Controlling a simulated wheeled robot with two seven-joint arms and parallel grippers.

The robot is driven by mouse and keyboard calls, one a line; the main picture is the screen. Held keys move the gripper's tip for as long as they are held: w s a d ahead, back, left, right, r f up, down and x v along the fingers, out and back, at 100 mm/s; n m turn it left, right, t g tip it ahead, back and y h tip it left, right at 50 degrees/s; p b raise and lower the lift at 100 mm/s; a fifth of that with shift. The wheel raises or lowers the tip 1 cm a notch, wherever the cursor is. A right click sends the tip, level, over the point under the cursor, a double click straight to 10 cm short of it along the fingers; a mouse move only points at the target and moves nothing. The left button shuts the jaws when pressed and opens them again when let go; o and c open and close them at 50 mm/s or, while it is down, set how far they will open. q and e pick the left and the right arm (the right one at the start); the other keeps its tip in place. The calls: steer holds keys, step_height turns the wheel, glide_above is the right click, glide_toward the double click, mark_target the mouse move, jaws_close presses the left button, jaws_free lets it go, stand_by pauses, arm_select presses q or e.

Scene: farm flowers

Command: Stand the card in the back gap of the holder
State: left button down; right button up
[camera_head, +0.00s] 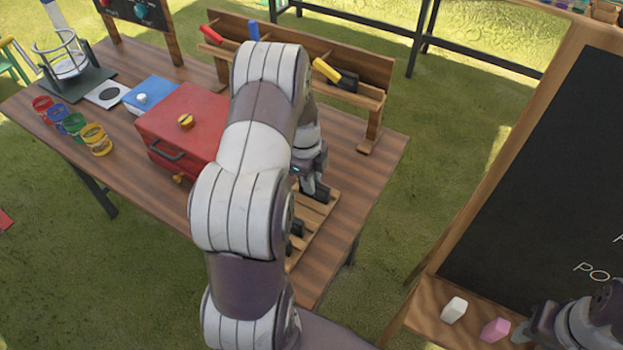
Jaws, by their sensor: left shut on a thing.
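A wooden slatted piece (322,222), which looks like the holder, lies at the near right end of the table. My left arm covers much of it, and I cannot make out its back gap. My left gripper (308,208) is low over this piece, with dark fingers partly behind the arm. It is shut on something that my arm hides. I cannot make out the card. My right gripper (528,332) is at the bottom right by the chalkboard ledge, and its jaws cannot be read.
A red box (182,128), a blue box (150,95) and several coloured cups (96,138) stand on the table (130,168). A wooden rack (372,75) runs along the back. White chalk (454,309) and pink chalk (494,329) lie on the chalkboard ledge (428,310).

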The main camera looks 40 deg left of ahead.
arm_select(q)
steer(key=c, duration=1)
jaws_free()
steer(key=shift+r+p, duration=0.2)
steer(key=shift+p, duration=0.1)
step_height(320, 180, up, 12)
steer(key=a+f+b, duration=0.1)
steer(key=s+d+n, duration=0.4)
steer(key=d+n, duration=0.1)
steer(key=d, duration=0.1)
steer(key=s+d+n+y, duration=0.1)
steer(key=s+d+n, duration=0.2)
steer(key=d+n, duration=0.2)
steer(key=s+d+n+t, duration=0.1)
steer(key=s+d+n, duration=0.3)
steer(key=d+n, duration=0.2)
steer(key=shift+s+d+f+n, duration=0.3)
steer(key=shift+d+f, duration=0.05)
